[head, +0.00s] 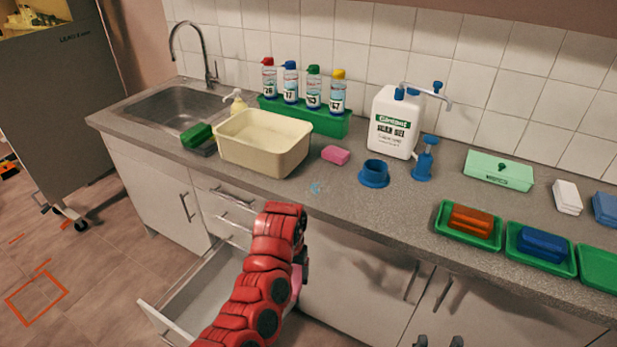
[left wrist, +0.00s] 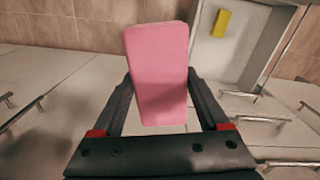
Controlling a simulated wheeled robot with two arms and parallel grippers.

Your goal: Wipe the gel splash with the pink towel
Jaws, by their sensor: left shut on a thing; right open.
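The gel splash (head: 317,188) is a small bluish clear spot on the grey counter, left of the blue round holder. My left gripper (head: 301,268) is in front of the counter, below its front edge and near the open drawer. It is shut on the pink towel (left wrist: 158,70), a folded block standing out between the fingers in the left wrist view. In the head view only a sliver of the towel (head: 296,283) shows behind my red arm. My right gripper (head: 438,341) shows just its two dark fingertips, apart and empty, at the bottom edge.
An open drawer (head: 185,297) juts out at lower left; the left wrist view shows a yellow item (left wrist: 221,23) in it. Around the splash stand a cream basin (head: 235,155), a pink block (head: 335,155), a blue holder (head: 374,177) and a gel jug (head: 394,125).

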